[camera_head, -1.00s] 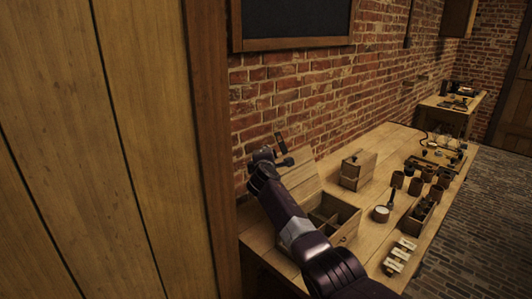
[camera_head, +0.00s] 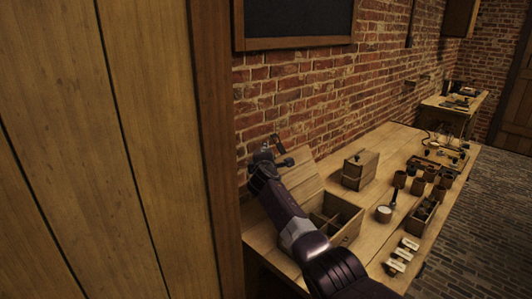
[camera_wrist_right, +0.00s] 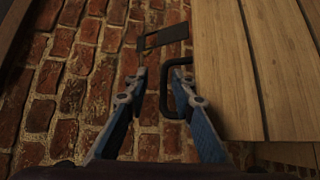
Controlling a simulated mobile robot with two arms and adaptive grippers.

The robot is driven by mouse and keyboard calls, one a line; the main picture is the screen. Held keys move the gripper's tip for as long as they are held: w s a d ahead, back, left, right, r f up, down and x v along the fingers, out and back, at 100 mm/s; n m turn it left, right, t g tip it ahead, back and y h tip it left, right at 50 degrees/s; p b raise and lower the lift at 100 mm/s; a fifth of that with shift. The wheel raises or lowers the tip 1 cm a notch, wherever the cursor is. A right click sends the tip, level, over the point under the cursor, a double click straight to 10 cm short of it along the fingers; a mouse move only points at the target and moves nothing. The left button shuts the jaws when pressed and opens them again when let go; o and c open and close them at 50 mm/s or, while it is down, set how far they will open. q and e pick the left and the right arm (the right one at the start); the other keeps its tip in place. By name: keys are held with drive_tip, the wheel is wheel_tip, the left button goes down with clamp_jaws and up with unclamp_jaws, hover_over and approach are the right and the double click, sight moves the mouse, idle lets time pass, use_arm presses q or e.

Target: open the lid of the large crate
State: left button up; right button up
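The large crate (camera_head: 345,232) stands at the near end of the wooden bench in the head view, with dividers showing inside. Its lid (camera_head: 300,178) is raised and tilted back toward the brick wall. In the right wrist view the lid (camera_wrist_right: 225,75) fills the right side, with a black handle (camera_wrist_right: 164,98) on its edge. My right gripper (camera_wrist_right: 158,78) has its fingers apart, one on each side of the handle's outer bar, with a gap visible. In the head view this gripper (camera_head: 270,156) is at the lid's upper left edge. My left gripper is not in view.
A smaller closed wooden box (camera_head: 360,170) stands behind the crate. A round white-topped jar (camera_head: 384,214), several dark jars and a small crate (camera_head: 424,214) are to the right. White pieces (camera_head: 402,256) lie at the front edge. A wooden panel (camera_head: 110,150) fills the left.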

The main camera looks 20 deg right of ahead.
drive_tip(key=v, duration=1.2)
idle(0.3)
idle(0.3)
